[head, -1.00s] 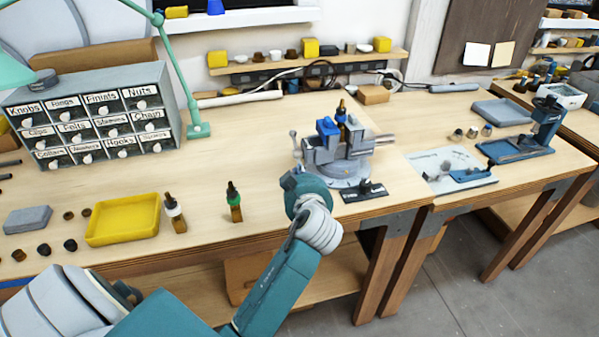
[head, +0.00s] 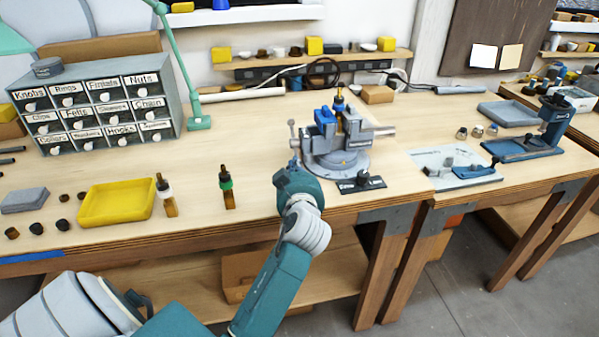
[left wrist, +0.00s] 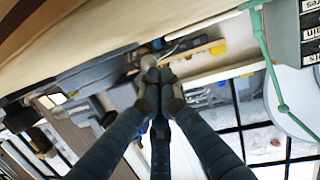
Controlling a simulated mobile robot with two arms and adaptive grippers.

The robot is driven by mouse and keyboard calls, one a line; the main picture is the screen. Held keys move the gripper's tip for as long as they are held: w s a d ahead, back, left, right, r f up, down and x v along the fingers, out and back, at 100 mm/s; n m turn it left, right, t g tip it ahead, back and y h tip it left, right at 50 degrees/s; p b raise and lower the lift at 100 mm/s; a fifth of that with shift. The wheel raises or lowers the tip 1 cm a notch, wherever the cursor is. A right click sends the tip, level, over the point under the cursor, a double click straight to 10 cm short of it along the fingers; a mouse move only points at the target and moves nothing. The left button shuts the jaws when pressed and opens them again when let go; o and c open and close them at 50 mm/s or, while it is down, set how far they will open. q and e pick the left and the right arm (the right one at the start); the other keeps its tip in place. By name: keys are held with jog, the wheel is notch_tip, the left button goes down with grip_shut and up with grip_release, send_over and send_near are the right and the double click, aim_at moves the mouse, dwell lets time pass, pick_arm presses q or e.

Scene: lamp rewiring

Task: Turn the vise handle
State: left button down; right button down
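The grey vise (head: 335,160) stands on the bench with blue parts on top and a dark-tipped upright piece in its jaws. Its handle (head: 292,134) is a thin upright bar with a ball at its upper end, on the vise's left side. My left gripper (head: 292,163) is at the lower part of this handle, and its wrist hides the fingers from the head camera. In the left wrist view my left gripper's fingers (left wrist: 159,76) are drawn together at a small grey ball (left wrist: 147,62) of the handle. My right gripper is not in view.
A black plate with small parts (head: 362,183) lies in front of the vise. Two dropper-like bottles (head: 226,190) and a yellow tray (head: 117,203) are to the left. A drawer cabinet (head: 95,110) stands further back. The bench between cabinet and vise is clear.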

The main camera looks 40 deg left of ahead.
pick_arm(q)
jog(key=shift+w+f+b, duration=0.1)
jog(key=shift+f+b, duration=0.4)
jog(key=shift+f, duration=0.2)
jog(key=shift+w+a+f+b, duration=0.3)
jog(key=shift+a+f+b, duration=0.2)
jog(key=shift+f+b, duration=0.25)
jog(key=shift+w+a, duration=0.1)
